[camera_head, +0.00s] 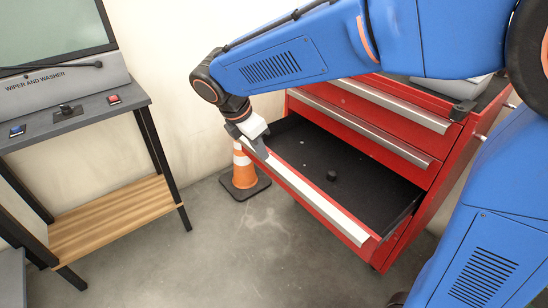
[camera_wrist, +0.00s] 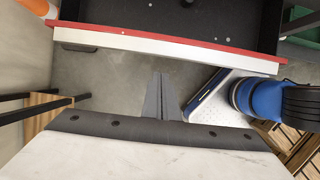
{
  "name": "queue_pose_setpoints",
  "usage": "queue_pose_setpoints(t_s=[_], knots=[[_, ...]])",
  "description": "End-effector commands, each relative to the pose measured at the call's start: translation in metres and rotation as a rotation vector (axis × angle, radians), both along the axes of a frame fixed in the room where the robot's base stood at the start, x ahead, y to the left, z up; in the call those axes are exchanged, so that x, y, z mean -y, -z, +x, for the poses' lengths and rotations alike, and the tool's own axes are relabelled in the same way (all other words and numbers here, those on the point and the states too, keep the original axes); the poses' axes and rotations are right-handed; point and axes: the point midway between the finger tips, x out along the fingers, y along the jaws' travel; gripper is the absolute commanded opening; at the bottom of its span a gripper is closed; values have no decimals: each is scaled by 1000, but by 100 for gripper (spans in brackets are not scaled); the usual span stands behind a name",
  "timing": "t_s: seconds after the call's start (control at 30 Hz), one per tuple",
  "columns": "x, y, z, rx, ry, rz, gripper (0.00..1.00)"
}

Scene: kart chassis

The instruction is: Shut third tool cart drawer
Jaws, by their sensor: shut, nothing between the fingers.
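The red tool cart (camera_head: 440,190) stands at the right in the head view. Its third drawer (camera_head: 318,200) is pulled far out, with a silver handle strip along its front. In the wrist view the drawer's pale strip and red edge (camera_wrist: 165,42) cross the upper picture. My gripper (camera_head: 262,152) is at the left end of the drawer front, on its outer side. In the wrist view my gripper (camera_wrist: 161,75) is shut and empty, its tips pointing toward the drawer front just short of the strip. I cannot tell whether they touch it.
The two drawers above, with silver handles (camera_head: 365,130), are shut. A small black round object (camera_head: 331,175) lies in the open drawer. An orange and white cone (camera_head: 244,172) stands behind its left end. A bench (camera_head: 110,215) with a wooden shelf stands left. Floor between is clear.

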Motion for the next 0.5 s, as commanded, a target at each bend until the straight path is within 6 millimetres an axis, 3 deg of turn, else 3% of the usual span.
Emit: queue_pose_setpoints(t_s=[0.5], knots=[[27, 78, 18, -3, 5, -2, 0]])
